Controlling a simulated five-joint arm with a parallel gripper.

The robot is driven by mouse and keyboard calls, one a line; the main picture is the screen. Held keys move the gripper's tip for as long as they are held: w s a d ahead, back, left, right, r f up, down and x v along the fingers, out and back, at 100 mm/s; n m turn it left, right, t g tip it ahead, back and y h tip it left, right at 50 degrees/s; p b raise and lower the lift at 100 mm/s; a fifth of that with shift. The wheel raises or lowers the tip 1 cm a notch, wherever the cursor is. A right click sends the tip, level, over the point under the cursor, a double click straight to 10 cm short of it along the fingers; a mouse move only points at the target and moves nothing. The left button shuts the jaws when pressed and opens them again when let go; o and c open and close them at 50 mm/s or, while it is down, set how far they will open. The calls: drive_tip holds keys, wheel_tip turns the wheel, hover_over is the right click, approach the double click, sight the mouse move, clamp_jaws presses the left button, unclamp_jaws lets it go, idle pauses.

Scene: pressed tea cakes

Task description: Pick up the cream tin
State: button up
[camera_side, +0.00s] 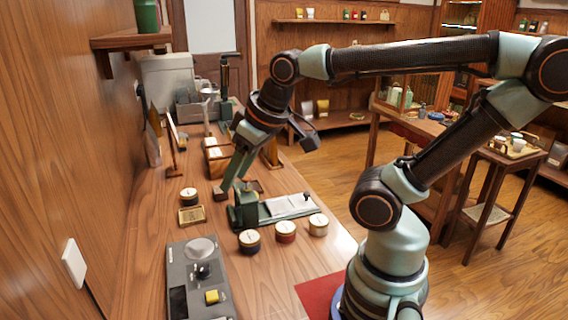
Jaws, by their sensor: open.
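The cream tin (318,225) stands upright on the wooden counter. It is small and round with a pale top, and it is the rightmost of three tins in a row. My gripper (236,189) is open, pointing down over the counter behind and to the left of the cream tin, clear of it. Its fingers are spread and hold nothing that I can see.
A green device with a pale plate (290,206) lies just behind the row. Another dark tin (188,197) stands by a small brass tray (192,216). A grey appliance (198,285) fills the front left.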

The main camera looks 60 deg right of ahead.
drive_tip(key=shift+o, duration=0.3)
drive_tip(key=o, duration=0.7)
drive_tip(key=shift+o, duration=0.2)
drive_tip(key=m+g, duration=0.6)
drive_tip(key=m, duration=1.5)
hover_over(319, 219)
wheel_tip(319, 219, down, 13)
drive_tip(key=shift+f, duration=5.85)
